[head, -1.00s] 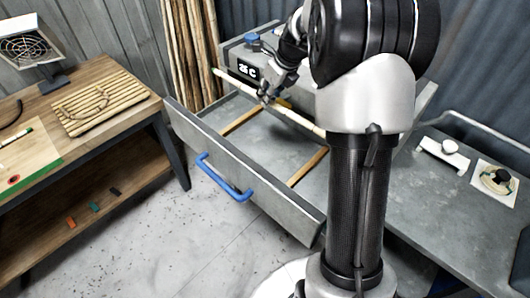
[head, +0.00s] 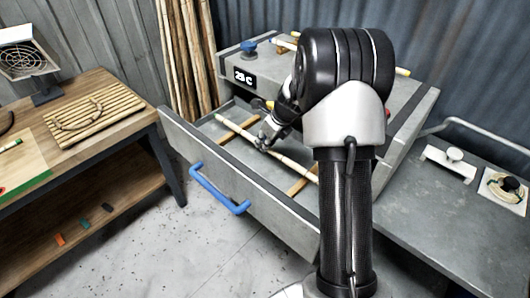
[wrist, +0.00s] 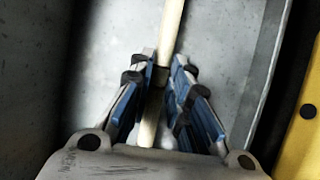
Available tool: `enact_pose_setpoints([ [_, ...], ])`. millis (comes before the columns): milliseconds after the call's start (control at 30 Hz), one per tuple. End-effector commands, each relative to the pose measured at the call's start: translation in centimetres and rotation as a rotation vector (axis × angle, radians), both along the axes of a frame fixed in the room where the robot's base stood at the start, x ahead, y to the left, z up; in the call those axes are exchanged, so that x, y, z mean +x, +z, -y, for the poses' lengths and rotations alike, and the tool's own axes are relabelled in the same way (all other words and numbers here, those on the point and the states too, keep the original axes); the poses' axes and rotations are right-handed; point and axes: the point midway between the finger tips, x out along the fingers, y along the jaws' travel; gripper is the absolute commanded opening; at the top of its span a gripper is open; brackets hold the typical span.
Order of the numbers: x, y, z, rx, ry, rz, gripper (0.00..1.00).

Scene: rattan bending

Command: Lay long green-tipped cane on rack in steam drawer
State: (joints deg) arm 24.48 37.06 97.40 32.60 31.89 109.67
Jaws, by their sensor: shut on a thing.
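My gripper (head: 266,141) is inside the open steam drawer (head: 232,160), shut on a long pale cane (head: 295,168). The cane runs diagonally from upper left to lower right, low in the drawer, across two wooden rack bars (head: 238,131). Whether it touches the bars I cannot tell. In the wrist view the cane (wrist: 171,28) passes between the blue-padded fingers (wrist: 160,88), with one end near the palm side. No green tip can be made out on it.
The drawer has a blue handle (head: 220,190). The steam box (head: 405,110) stands behind, with a blue knob (head: 249,47), a temperature display (head: 244,78) and another cane (head: 403,71) on top. A wooden bench (head: 100,135) stands left; a grey counter (head: 440,205) is right.

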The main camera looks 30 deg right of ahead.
Motion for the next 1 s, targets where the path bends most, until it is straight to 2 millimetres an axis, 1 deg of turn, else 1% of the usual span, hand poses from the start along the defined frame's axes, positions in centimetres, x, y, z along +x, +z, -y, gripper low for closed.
enact_pose_setpoints([
  [33,-0.1,-1.5,-0.1,0.002,-0.001,-0.004,0.00],
  [100,-0.1,-2.8,-0.1,0.002,-0.001,-0.004,0.00],
  [200,-0.1,-3.9,0.0,0.002,-0.001,-0.003,0.00],
  [433,0.0,-3.7,0.0,0.002,0.000,-0.002,0.00],
  [567,-0.1,-4.1,0.0,0.001,0.000,-0.003,0.00],
  [600,-0.1,-4.0,0.0,0.002,0.000,-0.002,0.19],
  [867,-0.1,-4.0,0.0,0.002,0.000,-0.002,0.36],
  [1000,0.0,-4.0,0.0,0.002,0.000,-0.002,0.37],
])
